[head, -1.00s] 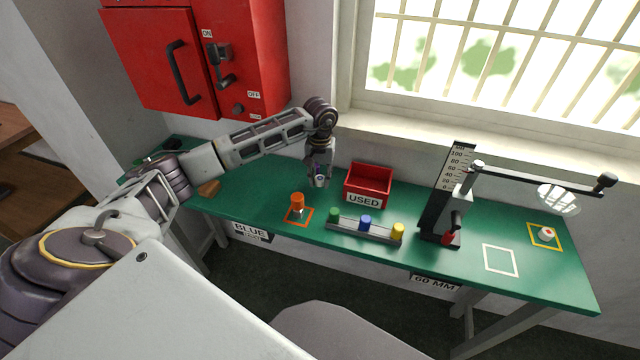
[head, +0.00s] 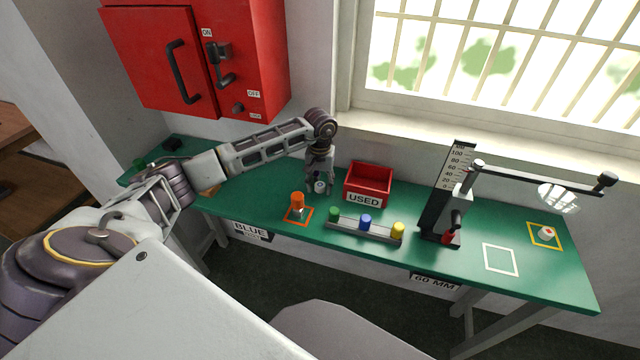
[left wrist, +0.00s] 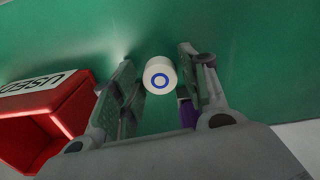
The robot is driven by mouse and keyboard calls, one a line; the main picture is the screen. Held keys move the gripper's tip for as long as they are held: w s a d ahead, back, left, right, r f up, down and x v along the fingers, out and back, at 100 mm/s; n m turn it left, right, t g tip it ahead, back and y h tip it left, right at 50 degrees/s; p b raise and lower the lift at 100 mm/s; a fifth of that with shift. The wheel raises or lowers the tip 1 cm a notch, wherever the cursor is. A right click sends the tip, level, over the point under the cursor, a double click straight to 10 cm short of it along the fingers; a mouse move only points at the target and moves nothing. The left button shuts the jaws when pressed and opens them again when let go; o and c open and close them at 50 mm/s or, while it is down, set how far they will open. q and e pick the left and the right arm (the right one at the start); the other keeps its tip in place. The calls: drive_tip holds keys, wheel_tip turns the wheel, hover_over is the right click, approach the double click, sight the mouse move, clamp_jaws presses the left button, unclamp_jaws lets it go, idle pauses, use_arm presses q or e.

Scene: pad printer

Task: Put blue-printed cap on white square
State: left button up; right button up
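The blue-printed cap (head: 320,187) is a small white round piece on the green table, left of the red bin. In the left wrist view the cap (left wrist: 160,74) shows a blue ring on its face. My left gripper (head: 320,190) points down around it. The gripper (left wrist: 158,62) has its fingers on either side of the cap, and a narrow gap shows on the left; it looks open. The white square (head: 501,260) is an empty outline at the table's right. My right gripper is out of view.
A red bin marked USED (head: 368,184) stands close right of the gripper. An orange stamp-like piece (head: 297,202) sits on an orange square. A rack (head: 365,231) holds green, blue and yellow pieces. A stand with a long arm (head: 540,179) rises near a yellow square (head: 557,247) bearing a red-marked cap.

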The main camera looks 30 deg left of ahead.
sight(320, 184)
use_arm(q)
drive_tip(key=shift+r, duration=0.75)
wheel_tip(320, 184, up, 11)
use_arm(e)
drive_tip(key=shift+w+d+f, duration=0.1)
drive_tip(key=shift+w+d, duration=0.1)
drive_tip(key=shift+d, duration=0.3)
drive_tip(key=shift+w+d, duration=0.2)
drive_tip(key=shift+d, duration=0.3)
use_arm(q)
drive_tip(key=shift+f, duration=0.1)
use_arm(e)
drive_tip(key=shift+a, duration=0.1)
